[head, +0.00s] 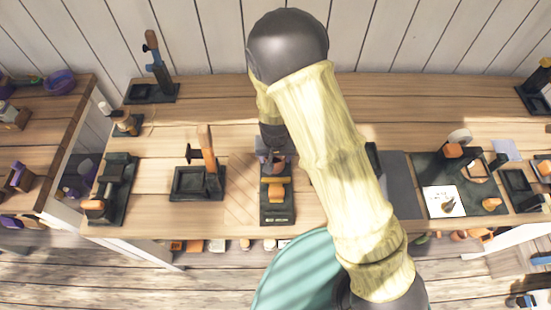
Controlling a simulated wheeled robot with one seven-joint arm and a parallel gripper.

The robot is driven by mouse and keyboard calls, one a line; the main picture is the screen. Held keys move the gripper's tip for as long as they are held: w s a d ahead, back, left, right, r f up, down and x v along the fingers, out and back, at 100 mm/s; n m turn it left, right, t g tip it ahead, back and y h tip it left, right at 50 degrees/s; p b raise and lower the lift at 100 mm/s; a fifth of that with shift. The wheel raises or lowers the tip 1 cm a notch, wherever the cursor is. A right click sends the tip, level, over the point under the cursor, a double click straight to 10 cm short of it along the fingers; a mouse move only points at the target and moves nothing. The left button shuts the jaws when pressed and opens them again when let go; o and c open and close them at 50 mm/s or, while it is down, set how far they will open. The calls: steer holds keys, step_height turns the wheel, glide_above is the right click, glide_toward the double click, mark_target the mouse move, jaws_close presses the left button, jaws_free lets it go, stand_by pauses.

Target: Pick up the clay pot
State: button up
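My arm reaches down from the right onto the wooden workbench. My gripper (268,158) points down at the middle of the bench, over the back of a dark stand (278,216). A small reddish-brown piece (278,166), possibly the clay pot, shows right at the fingertips. It is partly hidden by the gripper and too small to identify surely. I cannot tell whether the fingers are closed on it or only beside it. An orange-brown piece (276,190) lies on the stand just in front of it.
A black tray with an upright wooden handle (206,160) stands left of the gripper. A dark tool base (112,190) is farther left. A dark green mat (432,170) with several small items lies right of my arm. Bare bench (255,92) lies behind.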

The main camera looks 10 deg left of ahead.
steer(key=shift+c, duration=1.2)
steer(key=shift+r, duration=0.1)
step_height(320, 180, up, 10)
steer(key=shift+f+b, duration=0.1)
steer(key=shift+b, duration=0.2)
